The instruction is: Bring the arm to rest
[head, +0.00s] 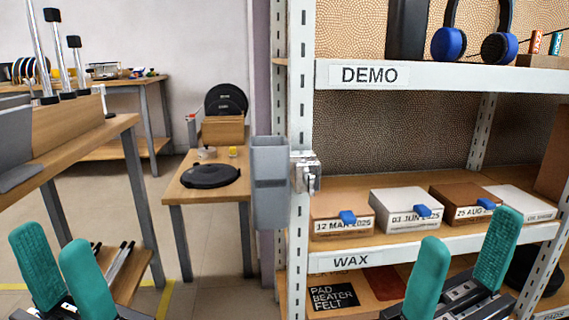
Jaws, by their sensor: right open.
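My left gripper (54,238) is at the lower left, with two teal padded fingers pointing up. A gap shows between them and nothing is held. My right gripper (470,226) is at the lower right, in front of the shelf rack. Its two teal fingers stand wide apart and it is empty. The fingers hide part of the rack's lower boards. Most of both arms is out of view.
The metal rack (300,120) fills the right side. Its WAX shelf (400,249) bears several labelled boxes, some with blue tabs; headphones (450,42) sit above. A wooden table (75,138) stands left. A small table (185,193) bears a black pad. Open floor lies between.

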